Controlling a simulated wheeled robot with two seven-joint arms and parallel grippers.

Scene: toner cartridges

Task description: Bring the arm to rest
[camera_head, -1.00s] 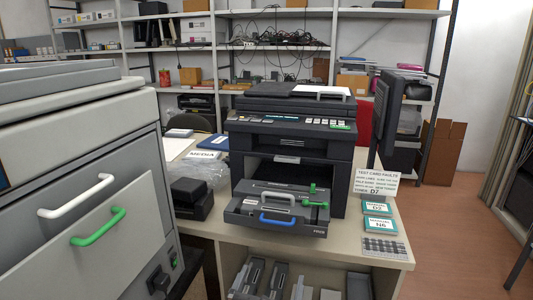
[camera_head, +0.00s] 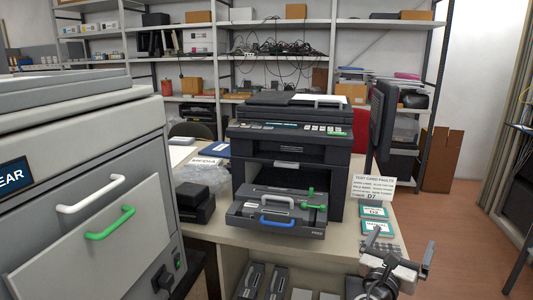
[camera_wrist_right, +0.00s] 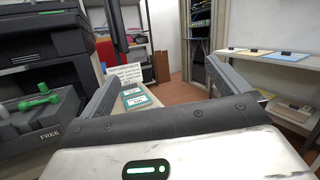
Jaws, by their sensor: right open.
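My right gripper (camera_head: 402,246) is in the lower right of the head view, over the right front part of the table (camera_head: 325,243). In the right wrist view its two fingers (camera_wrist_right: 164,75) stand wide apart with nothing between them. The black printer (camera_head: 290,140) stands on the table to the left of the gripper. Its front unit (camera_head: 280,212) sticks out, with a grey handle, a blue handle and a green lever. My left gripper does not show.
A large grey machine (camera_head: 90,190) fills the left. Cartridges (camera_head: 252,280) sit under the table. Open floor (camera_head: 465,220) lies at right.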

